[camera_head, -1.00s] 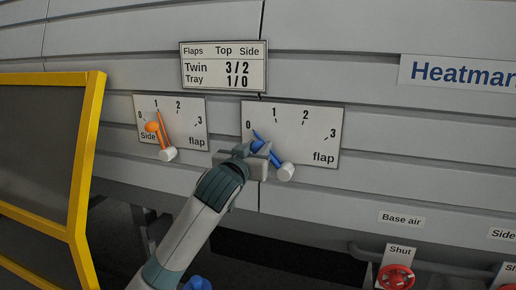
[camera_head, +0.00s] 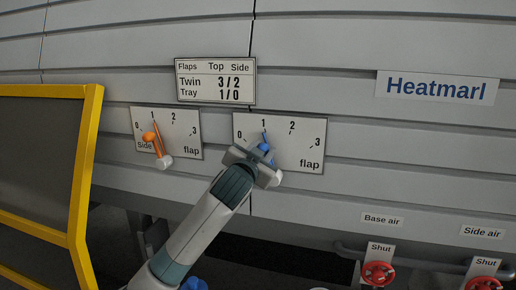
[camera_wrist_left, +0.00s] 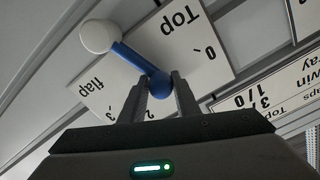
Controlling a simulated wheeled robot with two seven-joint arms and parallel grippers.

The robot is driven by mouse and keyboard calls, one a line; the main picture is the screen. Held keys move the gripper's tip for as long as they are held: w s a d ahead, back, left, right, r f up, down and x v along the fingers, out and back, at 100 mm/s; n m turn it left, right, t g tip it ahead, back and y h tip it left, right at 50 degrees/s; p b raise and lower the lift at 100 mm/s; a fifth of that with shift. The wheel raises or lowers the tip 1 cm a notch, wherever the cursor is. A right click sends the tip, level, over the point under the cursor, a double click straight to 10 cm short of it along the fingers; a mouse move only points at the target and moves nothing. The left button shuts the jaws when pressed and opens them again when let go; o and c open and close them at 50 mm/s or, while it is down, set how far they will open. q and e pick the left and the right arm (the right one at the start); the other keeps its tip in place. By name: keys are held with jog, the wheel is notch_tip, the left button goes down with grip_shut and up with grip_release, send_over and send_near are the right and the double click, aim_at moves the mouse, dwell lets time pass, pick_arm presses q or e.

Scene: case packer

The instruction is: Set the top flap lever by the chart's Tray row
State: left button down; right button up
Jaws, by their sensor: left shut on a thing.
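The chart (camera_head: 215,81) gives Tray as Top 1, Side 0. The blue top flap lever (camera_head: 265,146) sits on the right dial plate (camera_head: 305,142), its pointer tip at about the 1 mark. My left gripper (camera_head: 262,160) is shut on the blue lever near its hub and covers part of it and the plate's label. In the left wrist view, the gripper's fingers (camera_wrist_left: 160,84) straddle the blue hub, and the blue arm (camera_wrist_left: 135,60) ends in a white ball. My right gripper is not in view.
The orange side flap lever (camera_head: 157,144) points near 1 on the left dial plate (camera_head: 181,127). A yellow-framed guard (camera_head: 85,160) stands at left. Red valve handwheels (camera_head: 378,274) sit low at right.

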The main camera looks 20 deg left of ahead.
pick_arm(q)
jog(key=shift+d+m, duration=0.1)
jog(key=shift+m, duration=0.2)
jog(key=c, duration=1.4)
grip_release()
jog(key=shift+a, duration=0.2)
jog(key=shift+d, duration=0.15)
